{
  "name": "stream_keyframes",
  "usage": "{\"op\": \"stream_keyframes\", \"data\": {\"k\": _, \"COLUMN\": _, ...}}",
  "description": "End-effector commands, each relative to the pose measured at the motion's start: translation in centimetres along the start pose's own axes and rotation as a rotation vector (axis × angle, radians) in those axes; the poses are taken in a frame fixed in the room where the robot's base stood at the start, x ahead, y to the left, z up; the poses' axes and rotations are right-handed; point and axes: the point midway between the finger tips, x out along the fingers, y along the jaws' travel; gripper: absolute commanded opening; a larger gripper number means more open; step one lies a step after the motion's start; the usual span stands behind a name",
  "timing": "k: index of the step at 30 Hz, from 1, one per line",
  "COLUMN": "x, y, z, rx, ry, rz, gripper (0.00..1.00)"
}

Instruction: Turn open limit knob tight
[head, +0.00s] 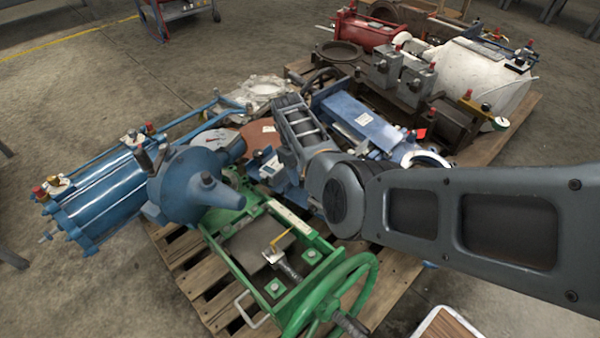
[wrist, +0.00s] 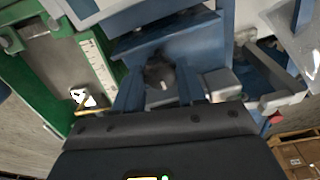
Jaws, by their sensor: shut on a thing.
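The open limit knob (wrist: 160,72) is a small dark grey, rounded piece at the middle of the wrist view, in front of a blue metal housing (wrist: 175,42). My gripper (wrist: 160,88) has one finger on each side of the knob and is shut on it. The fingers partly cover the knob's sides, and no marking on it can be read. In the head view my arm covers much of the middle of the pallet, and the knob and fingertips cannot be made out there.
A green frame with a handwheel (head: 330,300) and a blue actuator with a long cylinder (head: 105,195) stand close by on the left. A blue rectangular unit (head: 365,118), red cylinder (head: 370,32) and white tank (head: 480,75) crowd the pallet behind.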

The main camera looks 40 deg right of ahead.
Motion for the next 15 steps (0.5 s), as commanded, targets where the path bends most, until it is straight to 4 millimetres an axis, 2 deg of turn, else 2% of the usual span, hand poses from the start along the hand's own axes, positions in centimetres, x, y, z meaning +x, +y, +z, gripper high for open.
{"op": "stream_keyframes", "data": {"k": 15, "x": 0.02, "y": -0.04, "z": -0.08, "rx": 0.036, "ry": 0.003, "rz": 0.003, "gripper": 0.09}}
